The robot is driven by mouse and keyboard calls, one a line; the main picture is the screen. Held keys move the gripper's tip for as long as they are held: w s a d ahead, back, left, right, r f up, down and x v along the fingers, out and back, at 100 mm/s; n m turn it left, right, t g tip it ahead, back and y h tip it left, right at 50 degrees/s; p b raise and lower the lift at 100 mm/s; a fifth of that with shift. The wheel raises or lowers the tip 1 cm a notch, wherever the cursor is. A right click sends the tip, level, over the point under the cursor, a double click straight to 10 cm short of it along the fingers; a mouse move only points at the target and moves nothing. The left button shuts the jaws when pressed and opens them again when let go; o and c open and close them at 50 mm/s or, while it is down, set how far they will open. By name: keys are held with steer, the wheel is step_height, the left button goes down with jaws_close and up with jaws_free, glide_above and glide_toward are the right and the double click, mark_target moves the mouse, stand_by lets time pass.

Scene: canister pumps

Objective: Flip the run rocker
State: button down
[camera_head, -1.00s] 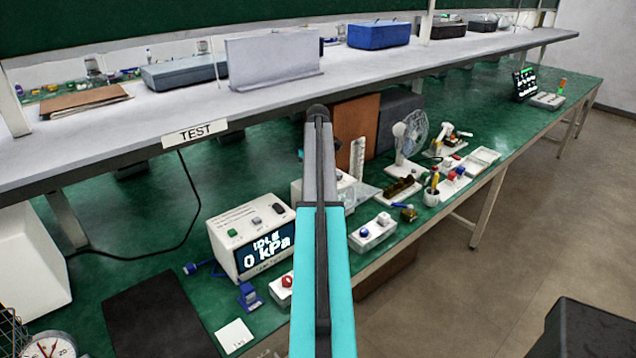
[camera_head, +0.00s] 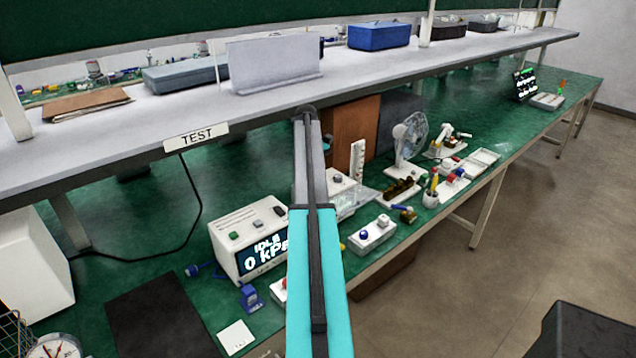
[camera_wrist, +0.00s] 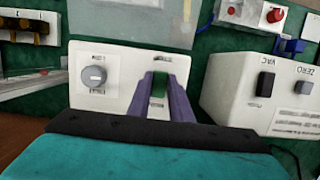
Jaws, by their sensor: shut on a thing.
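A green rocker (camera_wrist: 158,86) sits on the top of a white box (camera_wrist: 118,65) with a grey round knob (camera_wrist: 94,76) to its left in the wrist view. The label above the rocker is upside down and too small to read surely. My gripper (camera_wrist: 161,82) has its purple fingers on either side of the rocker, closed on it. In the head view the white box (camera_head: 345,183) is partly behind my arm, and my fingertips are hidden.
A white unit (camera_head: 231,226) with a display reading IDLE 0 kPa stands left of my arm; its VAC and ZERO controls show in the wrist view (camera_wrist: 265,84). A shelf (camera_head: 150,125) overhangs the green bench. A fan (camera_head: 410,138) stands to the right.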

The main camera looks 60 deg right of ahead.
steer(key=shift+g, duration=0.4)
steer(key=c, duration=1.6)
jaws_free()
steer(key=shift+w, duration=0.1)
steer(key=shift+r, duration=0.1)
